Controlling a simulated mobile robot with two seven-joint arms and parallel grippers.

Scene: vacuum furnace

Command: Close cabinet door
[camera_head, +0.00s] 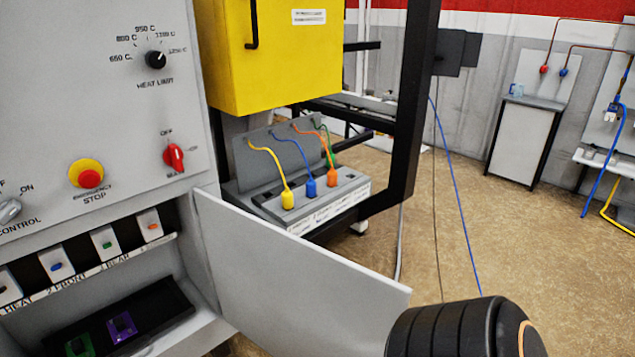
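The cabinet door (290,265) is a flat light-grey panel. It stands open, swung out to the right from the right edge of the grey cabinet (100,130). The lower compartment of the cabinet is exposed, with a row of switches with coloured buttons (104,243) and a dark tray (135,320) holding a green and a purple piece. A black rounded part of my arm shows at the bottom right, in front of the door's free lower corner. I cannot tell whether it touches the door. Neither gripper's fingers are in view.
A yellow box (275,60) on a black frame (407,110) stands behind the door. Below it is a grey connector box (300,205) with coloured cables. A blue cable (455,195) hangs to the right. Brown floor (500,245) is open at the right.

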